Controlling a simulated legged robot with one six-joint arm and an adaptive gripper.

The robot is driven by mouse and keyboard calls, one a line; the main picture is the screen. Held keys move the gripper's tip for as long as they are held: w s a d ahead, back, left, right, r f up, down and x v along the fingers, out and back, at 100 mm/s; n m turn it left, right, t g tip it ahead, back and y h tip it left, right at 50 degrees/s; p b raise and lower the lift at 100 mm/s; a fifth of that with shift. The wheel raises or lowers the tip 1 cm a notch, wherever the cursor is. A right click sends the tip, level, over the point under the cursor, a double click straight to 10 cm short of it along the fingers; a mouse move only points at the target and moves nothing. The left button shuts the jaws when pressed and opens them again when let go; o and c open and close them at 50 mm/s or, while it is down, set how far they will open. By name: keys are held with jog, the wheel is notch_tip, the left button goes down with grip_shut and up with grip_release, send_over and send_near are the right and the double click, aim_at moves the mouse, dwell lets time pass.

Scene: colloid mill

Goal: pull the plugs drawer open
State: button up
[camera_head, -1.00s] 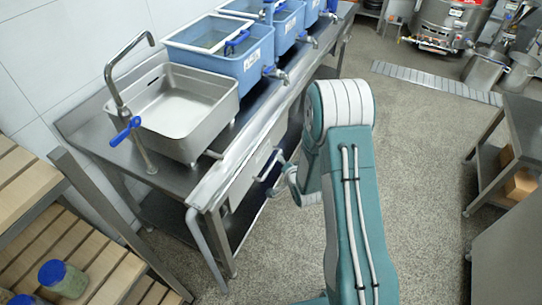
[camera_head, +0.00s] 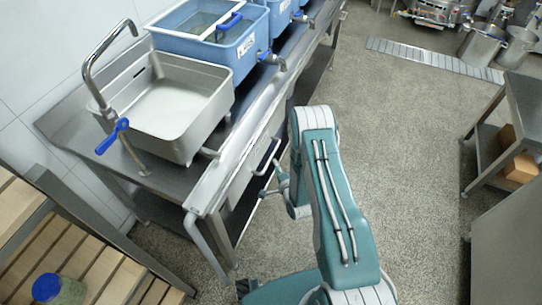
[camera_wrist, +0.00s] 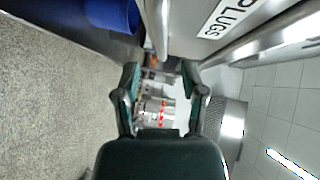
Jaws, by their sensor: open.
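The plugs drawer (camera_head: 240,184) is a grey metal front under the steel sink table, and it looks flush with the table frame. Its bar handle (camera_head: 268,157) stands out from the front. In the wrist view the drawer front carries a white PLUGS label (camera_wrist: 228,16), and a metal bar that looks like the handle (camera_wrist: 156,28) lies ahead of the fingers. My gripper (camera_head: 267,191) is close to the handle, just below it in the head view. In the wrist view my gripper (camera_wrist: 160,68) has its fingers apart with nothing between them. I cannot tell whether it touches the handle.
A steel sink (camera_head: 172,105) and blue tubs (camera_head: 212,42) stand on the table (camera_head: 150,178). A slatted wooden rack (camera_head: 85,262) is at the lower left. A blue container (camera_wrist: 112,14) shows in the wrist view. The floor right of my arm is open.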

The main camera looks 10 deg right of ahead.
aim_at(271, 155)
jog(key=w, duration=0.4)
jog(key=w+a+f, duration=0.1)
jog(key=w, duration=0.1)
grip_shut()
